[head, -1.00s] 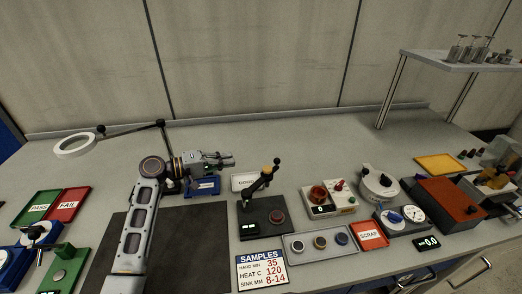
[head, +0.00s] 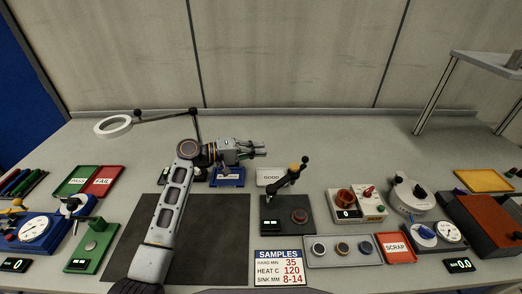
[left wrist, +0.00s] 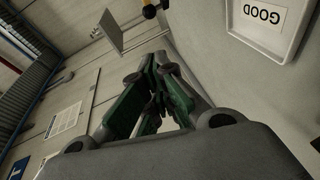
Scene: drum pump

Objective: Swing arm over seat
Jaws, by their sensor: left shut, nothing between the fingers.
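A black fixture base (head: 269,224) stands on the bench right of the dark mat. A jointed black arm (head: 283,184) with an orange-yellow part (head: 294,168) rises from it and leans up to the right. A dark reddish round seat (head: 299,216) lies on the base's right side, and the arm's upper end is raised well above it. My left gripper (head: 263,148) is shut and empty, pointing right, up and left of the arm's top and apart from it. In the left wrist view its green-sided fingers (left wrist: 155,92) come together. My right gripper is not in view.
A white GOOD tray (head: 271,184) and a blue tray (head: 228,183) lie below the gripper. A ring lamp (head: 114,126) stands behind left. A button panel (head: 343,262), a red SCRAP tray (head: 396,260) and gauges stand right. The dark mat (head: 225,235) is bare.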

